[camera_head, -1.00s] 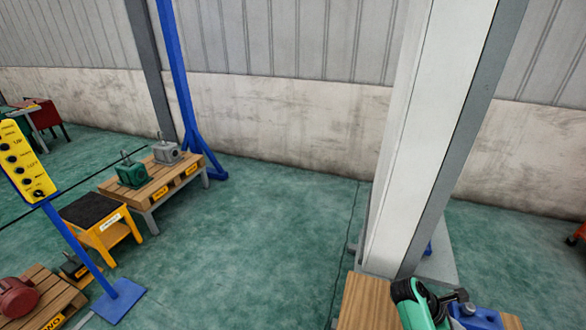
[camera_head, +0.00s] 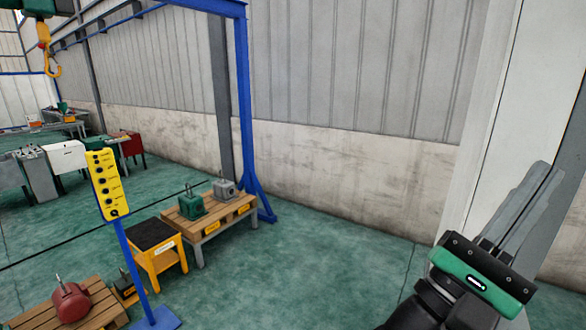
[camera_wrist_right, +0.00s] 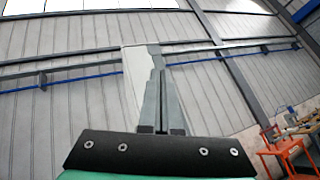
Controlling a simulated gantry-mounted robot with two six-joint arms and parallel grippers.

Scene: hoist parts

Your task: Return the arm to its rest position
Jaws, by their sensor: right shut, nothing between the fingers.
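My right gripper (camera_head: 535,207) is raised at the lower right of the head view, in front of the white column. Its grey fingers point up and lie together, with nothing between them. In the right wrist view the same gripper (camera_wrist_right: 155,85) has its fingers closed against the wall and roof beams behind. My left gripper is in neither view.
A yellow control panel (camera_head: 107,186) stands on a blue post at left. Pallets with a green part (camera_head: 192,203), a grey part (camera_head: 224,189) and a red part (camera_head: 71,302) stand nearby. A yellow hook (camera_head: 46,47) hangs upper left. The green floor (camera_head: 310,270) between is clear.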

